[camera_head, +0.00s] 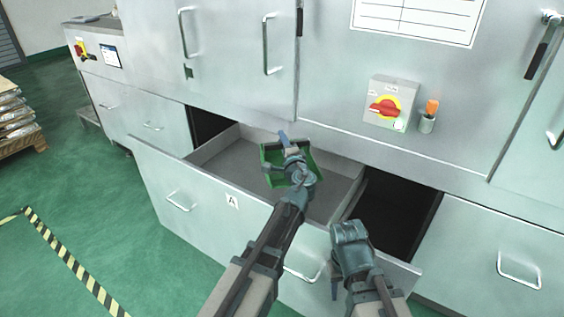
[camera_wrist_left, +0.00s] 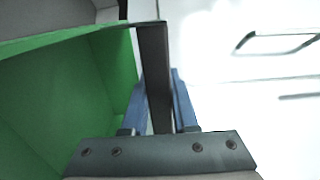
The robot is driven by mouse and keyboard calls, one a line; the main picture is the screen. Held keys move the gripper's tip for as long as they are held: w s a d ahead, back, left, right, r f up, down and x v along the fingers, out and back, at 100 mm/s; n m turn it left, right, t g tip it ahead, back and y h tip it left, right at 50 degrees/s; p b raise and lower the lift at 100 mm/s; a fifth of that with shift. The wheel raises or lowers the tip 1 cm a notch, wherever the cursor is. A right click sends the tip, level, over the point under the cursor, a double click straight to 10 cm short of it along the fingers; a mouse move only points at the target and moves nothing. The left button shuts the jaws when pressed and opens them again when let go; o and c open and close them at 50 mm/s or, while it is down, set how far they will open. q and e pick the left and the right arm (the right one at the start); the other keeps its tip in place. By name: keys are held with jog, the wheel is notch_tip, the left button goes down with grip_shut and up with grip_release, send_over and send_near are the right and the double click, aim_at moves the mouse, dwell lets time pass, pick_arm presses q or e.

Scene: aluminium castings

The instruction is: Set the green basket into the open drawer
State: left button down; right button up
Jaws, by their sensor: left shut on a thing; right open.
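The green basket (camera_head: 313,158) is at the open drawer (camera_head: 218,162), over its right-middle part in the head view. In the left wrist view the basket (camera_wrist_left: 60,100) fills the left side, and a dark strip stands between the blue fingers of the gripper (camera_wrist_left: 160,95). My left arm hides part of the basket, and I cannot tell whether its bottom touches the drawer floor. My right gripper (camera_head: 334,288) is low in front of the drawer, apart from the basket, and mostly hidden by its own wrist.
The drawer's front panel (camera_head: 160,180) carries a label A (camera_head: 232,201). Dark gaps lie either side of the drawer. Above are cabinet doors with handles and a red rotary switch (camera_head: 384,109). The drawer's left part is empty.

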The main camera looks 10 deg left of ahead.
pick_arm(q)
jog(key=shift+f, duration=0.2)
notch_tip(320, 180, down, 4)
jog(key=b, duration=0.3)
jog(key=shift+r+b, duration=0.2)
jog(key=shift+b, duration=0.1)
jog(key=shift+f, duration=0.1)
jog(key=shift+f+b, duration=0.55)
jog(key=shift+b, duration=0.1)
jog(key=c, duration=0.7)
grip_release()
jog(key=shift+r, duration=0.15)
